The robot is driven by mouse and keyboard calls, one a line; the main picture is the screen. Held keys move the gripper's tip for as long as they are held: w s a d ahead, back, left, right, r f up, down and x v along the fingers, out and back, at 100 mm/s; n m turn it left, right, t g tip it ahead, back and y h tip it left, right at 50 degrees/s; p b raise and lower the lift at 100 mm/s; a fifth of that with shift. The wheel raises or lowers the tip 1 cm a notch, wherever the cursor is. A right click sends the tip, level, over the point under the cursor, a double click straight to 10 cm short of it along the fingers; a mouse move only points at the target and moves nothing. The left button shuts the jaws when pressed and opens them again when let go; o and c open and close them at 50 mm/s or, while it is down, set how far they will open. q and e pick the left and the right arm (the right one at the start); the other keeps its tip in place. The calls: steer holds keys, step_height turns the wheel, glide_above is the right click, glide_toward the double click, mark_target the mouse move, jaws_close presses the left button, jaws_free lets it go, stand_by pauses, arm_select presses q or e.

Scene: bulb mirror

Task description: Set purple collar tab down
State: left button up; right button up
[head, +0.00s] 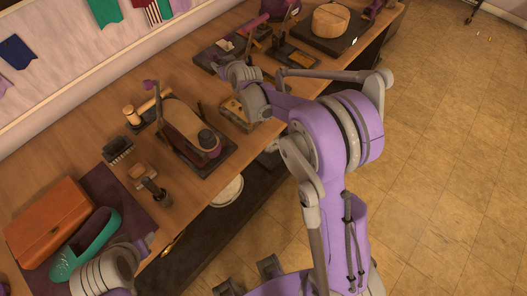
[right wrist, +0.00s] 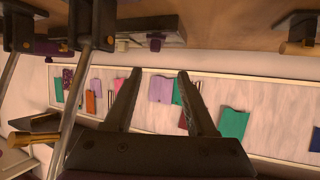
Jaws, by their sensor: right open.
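I cannot pick out the purple collar tab for certain in either view. My right gripper (right wrist: 158,88) is open in the right wrist view, its two dark fingers apart with nothing held between them. In the head view my right arm reaches over the workbench (head: 88,128), and its grey wrist hides the fingers. A small purple piece (right wrist: 156,44) shows beyond the fingers in the right wrist view; I cannot tell what it is. My left arm's grey wrist shows at the bottom left of the head view, near a green shoe (head: 84,246); its jaws are not clear.
A purple-and-wood machine (head: 187,128) stands mid-bench, with a brush (head: 117,149) beside it. An orange-brown leather case (head: 50,222) lies at the left. A round wooden block (head: 330,20) stands at the far end. Coloured swatches (right wrist: 235,123) hang on the wall. Tiled floor is clear at right.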

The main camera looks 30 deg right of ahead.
steer(key=s+a+r+g, duration=0.1)
steer(key=s+a+g, duration=0.15)
steer(key=s, duration=0.85)
steer(key=s+a+r+g, duration=0.2)
steer(key=s+a, duration=0.1)
steer(key=s, duration=0.8)
steer(key=s+f+g, duration=0.1)
steer(key=s+f, duration=0.2)
steer(key=s, duration=0.7)
steer(key=s+f+g, duration=0.2)
steer(key=s+f, duration=0.1)
steer(key=s, duration=0.7)
steer(key=shift+s+a+f, duration=0.25)
steer(key=shift+a, duration=0.05)
